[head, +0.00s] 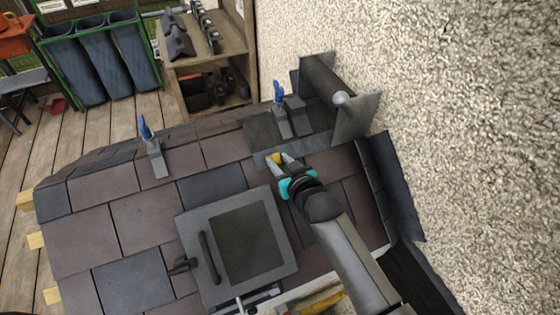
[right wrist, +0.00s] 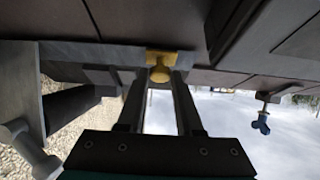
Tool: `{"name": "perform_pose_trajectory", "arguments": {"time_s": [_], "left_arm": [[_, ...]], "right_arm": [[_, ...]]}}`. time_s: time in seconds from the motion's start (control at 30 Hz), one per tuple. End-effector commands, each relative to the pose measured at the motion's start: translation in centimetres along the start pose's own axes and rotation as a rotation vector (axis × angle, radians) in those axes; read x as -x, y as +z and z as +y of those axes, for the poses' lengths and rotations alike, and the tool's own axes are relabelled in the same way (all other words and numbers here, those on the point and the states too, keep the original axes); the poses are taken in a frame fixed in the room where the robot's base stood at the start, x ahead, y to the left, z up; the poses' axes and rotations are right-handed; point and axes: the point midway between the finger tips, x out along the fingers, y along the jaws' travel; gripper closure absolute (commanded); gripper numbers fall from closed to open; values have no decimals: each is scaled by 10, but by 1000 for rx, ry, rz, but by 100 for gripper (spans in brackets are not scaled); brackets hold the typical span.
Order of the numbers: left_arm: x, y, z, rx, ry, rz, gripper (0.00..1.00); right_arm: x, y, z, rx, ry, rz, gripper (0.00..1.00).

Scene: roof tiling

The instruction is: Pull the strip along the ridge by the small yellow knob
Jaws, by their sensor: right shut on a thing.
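The small yellow knob (head: 277,158) sits at the lower edge of a grey strip (head: 308,146) near the top right of the tiled roof. My right gripper (head: 281,163) reaches up from the lower right and is shut on the knob. In the right wrist view the yellow knob (right wrist: 160,70) shows between the two finger ends, with the grey strip (right wrist: 75,55) beside it. The fingers hide part of the knob. My left gripper does not show.
A blue-handled clamp (head: 154,158) stands on the ridge at left, and another (head: 280,112) stands near the grey flue box (head: 357,116). A roof window (head: 198,237) lies below. The rough wall (head: 440,90) bounds the right side.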

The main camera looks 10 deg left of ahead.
Motion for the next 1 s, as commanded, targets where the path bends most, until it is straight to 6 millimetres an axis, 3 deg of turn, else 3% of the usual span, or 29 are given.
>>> {"name": "perform_pose_trajectory", "arguments": {"time_s": [0.17,1.0], "left_arm": [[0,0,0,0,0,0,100],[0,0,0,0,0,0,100]], "right_arm": [[0,0,0,0,0,-1,100],[0,1,0,0,0,-2,100]]}}
